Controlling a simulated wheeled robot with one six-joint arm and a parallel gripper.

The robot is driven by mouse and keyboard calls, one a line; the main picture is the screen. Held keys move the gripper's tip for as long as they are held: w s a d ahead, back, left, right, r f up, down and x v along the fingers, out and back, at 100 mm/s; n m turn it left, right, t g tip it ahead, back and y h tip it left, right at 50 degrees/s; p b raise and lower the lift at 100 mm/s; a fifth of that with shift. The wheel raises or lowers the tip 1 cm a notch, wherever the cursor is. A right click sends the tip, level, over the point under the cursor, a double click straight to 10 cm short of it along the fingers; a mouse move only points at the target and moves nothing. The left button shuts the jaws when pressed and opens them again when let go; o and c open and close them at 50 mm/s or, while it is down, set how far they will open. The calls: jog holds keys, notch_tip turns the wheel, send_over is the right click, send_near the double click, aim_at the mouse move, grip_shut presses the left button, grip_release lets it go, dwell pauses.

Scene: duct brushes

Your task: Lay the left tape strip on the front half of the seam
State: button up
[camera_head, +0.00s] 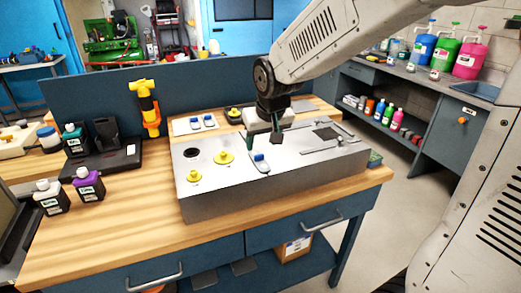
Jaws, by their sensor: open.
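The white card (180,127) behind the grey metal duct box (235,199) bears two small pale pieces with blue tabs, a left one (195,122) and a right one (209,120); they look like the tape strips. A similar blue-tabbed piece (260,162) lies on the duct's top, near its middle. My gripper (277,138) points down over the duct's top, behind and right of that piece. It is open, and I see nothing held in it. The seam cannot be made out clearly; the gripper and arm cover part of the top.
Yellow knobbed caps (223,157) and a round dark hole (192,153) are on the duct's left part. A dark rectangular opening (327,133) and thin rails are on its right. Bottles (89,184) stand at the bench's left. The wooden bench (135,220) is clear in front.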

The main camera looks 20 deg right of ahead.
jog(key=v, duration=0.6)
jog(key=s+d+g, duration=0.3)
jog(key=s, duration=2.2)
jog(key=shift+s+f, duration=0.35)
jog(key=shift+s, duration=0.05)
